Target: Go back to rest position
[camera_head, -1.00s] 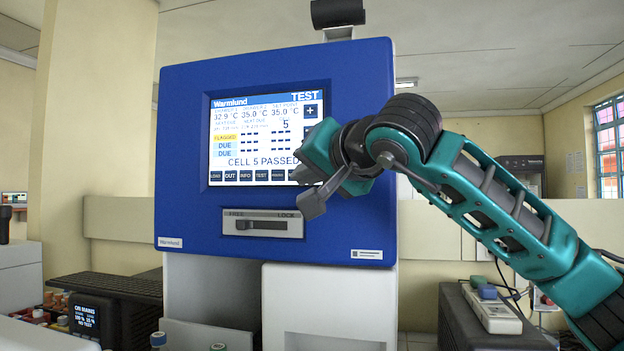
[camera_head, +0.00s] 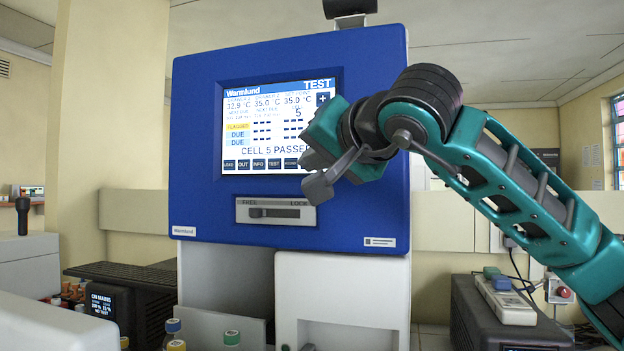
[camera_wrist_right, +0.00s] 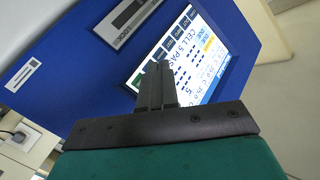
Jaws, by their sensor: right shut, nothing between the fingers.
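My right gripper (camera_head: 318,160) is in front of the lower right part of the touch screen (camera_head: 265,128) on the blue incubator panel (camera_head: 205,140). In the right wrist view the gripper's fingers (camera_wrist_right: 157,82) are together, with nothing between them, and overlap the screen's edge. I cannot tell whether they touch it. The screen shows TEST and "CELL 5 PASSED", partly covered by the gripper. Below the screen is a FREE/LOCK slider (camera_head: 275,212), which also shows in the right wrist view (camera_wrist_right: 133,22). My left gripper is not in view.
Capped bottles (camera_head: 174,335) stand below the panel at the front. A small black display box (camera_head: 103,303) is at lower left. A power strip (camera_head: 505,300) with cables lies on a dark box (camera_head: 470,320) at lower right. Open air lies left of the panel.

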